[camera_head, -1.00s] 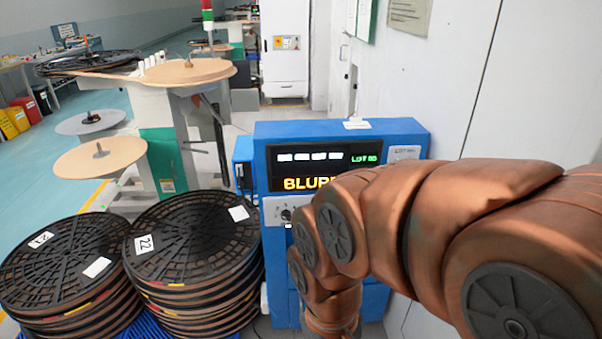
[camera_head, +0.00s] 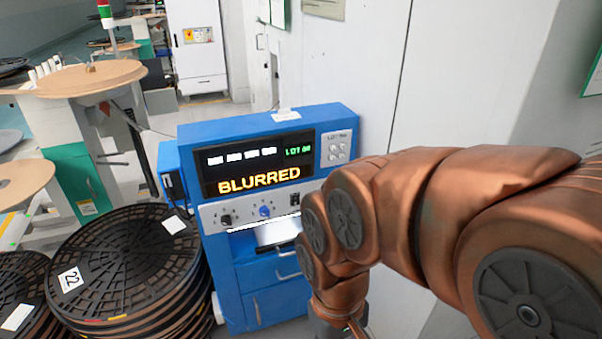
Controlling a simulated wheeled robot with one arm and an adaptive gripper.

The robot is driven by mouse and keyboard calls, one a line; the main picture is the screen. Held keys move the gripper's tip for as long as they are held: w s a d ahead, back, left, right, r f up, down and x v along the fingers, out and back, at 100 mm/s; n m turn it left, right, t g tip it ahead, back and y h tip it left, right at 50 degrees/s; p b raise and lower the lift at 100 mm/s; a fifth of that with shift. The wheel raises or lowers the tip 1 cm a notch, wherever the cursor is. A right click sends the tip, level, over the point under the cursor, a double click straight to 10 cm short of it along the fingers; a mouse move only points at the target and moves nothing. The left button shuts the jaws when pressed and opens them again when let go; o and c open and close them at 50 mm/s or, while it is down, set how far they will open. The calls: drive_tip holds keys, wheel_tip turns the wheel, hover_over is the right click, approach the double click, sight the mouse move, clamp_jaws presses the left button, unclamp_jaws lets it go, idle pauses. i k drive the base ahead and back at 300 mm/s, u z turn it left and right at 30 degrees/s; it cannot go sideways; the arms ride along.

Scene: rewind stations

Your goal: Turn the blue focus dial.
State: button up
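The blue focus dial (camera_head: 265,211) sits on the pale control strip of a blue machine (camera_head: 228,262), between a black dial (camera_head: 225,220) on its left and a dark switch (camera_head: 295,199) on its right. The machine's display (camera_head: 258,163) reads "BLURRED" in orange, with "LOT" in green above. My copper arm comes in from the right and bends down in front of the machine's right side, to the right of the dial and apart from it in the picture. My gripper is below the frame's bottom edge, out of sight.
Stacks of black reels (camera_head: 120,262) stand close to the machine's left side. A white wall (camera_head: 365,70) runs behind it on the right. A reel stand (camera_head: 75,150) is at the back left.

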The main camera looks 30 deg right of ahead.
sight(265, 211)
drive_tip(key=z, duration=1.6)
drive_tip(key=k, duration=1.05)
drive_tip(key=u, duration=2.1)
drive_tip(key=i, duration=0.5)
drive_tip(key=z, duration=0.05)
